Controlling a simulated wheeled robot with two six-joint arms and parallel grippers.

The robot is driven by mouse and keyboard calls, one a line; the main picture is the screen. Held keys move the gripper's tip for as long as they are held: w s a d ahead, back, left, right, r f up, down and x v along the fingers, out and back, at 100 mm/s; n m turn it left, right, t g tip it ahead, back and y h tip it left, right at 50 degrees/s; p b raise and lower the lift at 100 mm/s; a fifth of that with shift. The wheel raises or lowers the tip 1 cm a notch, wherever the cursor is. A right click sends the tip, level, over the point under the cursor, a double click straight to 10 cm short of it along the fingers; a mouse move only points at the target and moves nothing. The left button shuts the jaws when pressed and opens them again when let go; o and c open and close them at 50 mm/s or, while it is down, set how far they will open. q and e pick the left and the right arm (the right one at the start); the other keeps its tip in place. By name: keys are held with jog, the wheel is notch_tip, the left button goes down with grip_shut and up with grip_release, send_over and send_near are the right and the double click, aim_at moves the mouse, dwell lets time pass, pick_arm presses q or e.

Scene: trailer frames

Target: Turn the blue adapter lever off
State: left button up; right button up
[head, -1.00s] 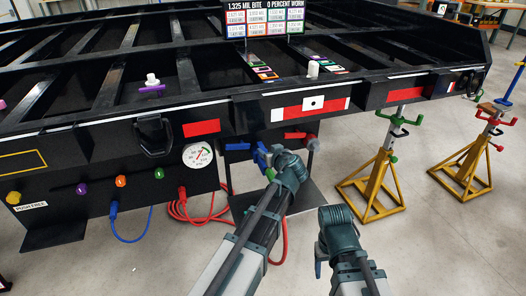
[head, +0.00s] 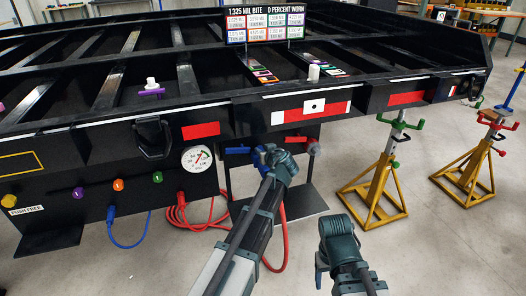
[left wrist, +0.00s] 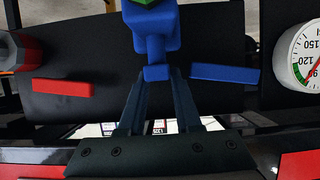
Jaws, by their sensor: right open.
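The blue adapter (left wrist: 160,30) hangs under the trailer's front. It fills the upper middle of the left wrist view, with a green part at its top. Its blue lever (left wrist: 225,73) sticks out level to the right there, and to the left in the head view (head: 237,150). My left gripper (head: 264,152) is right at the adapter. In the left wrist view its fingers (left wrist: 160,85) stand apart, with a small blue block (left wrist: 157,73) at their tips; whether they grip it is unclear. My right gripper (head: 322,262) is low and away from the adapters.
The red adapter (left wrist: 20,50) and its red lever (left wrist: 63,87) are close beside the blue one. A round gauge (head: 197,159) is on the trailer panel. A red hose (head: 283,225) hangs below. Yellow jack stands (head: 372,190) stand at the right.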

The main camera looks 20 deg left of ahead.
pick_arm(q)
grip_shut()
